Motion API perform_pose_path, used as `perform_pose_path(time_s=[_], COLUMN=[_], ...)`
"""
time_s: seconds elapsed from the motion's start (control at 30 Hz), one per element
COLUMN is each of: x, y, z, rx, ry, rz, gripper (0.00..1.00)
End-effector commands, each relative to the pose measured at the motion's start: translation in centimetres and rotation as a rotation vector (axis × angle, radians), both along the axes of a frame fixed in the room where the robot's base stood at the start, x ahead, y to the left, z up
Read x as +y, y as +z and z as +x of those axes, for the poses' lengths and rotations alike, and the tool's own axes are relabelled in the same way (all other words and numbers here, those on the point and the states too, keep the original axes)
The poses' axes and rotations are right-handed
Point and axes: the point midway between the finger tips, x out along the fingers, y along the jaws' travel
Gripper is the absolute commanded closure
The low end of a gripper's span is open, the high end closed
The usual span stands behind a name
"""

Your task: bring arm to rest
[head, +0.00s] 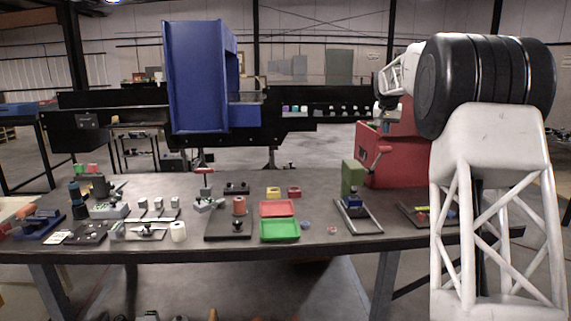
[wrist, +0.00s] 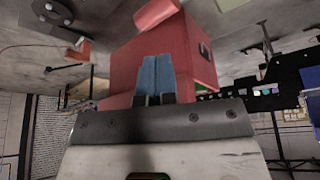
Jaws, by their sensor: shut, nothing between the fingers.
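My gripper (wrist: 156,75) shows in the wrist view as two blue fingers side by side, pressed together with nothing between them. Behind the fingers in that view is a red box (wrist: 125,58). I cannot tell the gap between fingertips and box. The fingers cannot be made out there.
A dark table (head: 330,250) holds many small parts, a green tray (head: 279,230), a red tray (head: 277,208) and a green block (head: 352,178). Behind it stand a black conveyor (head: 290,130) and a tall blue housing (head: 195,80).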

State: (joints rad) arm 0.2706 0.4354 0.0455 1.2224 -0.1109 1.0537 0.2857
Motion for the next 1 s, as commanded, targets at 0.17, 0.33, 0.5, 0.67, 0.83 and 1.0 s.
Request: perform_pose_path(time_s=[0.17,0.33,0.5,0.67,0.83,1.0], x=[1.4,3.7,6.4,8.8,11.3,13.7], y=[0.7,1.5,2.2,2.6,2.6,2.5], z=[-1.7,-4.8,-8.6,-12.5,-16.7,-21.1], rx=[0.004,0.012,0.023,0.033,0.045,0.056], ry=[0.016,0.041,0.074,0.104,0.137,0.169], rz=[0.001,0.003,0.006,0.009,0.012,0.015], gripper=[1.0,1.0,1.0,1.0,1.0,1.0])
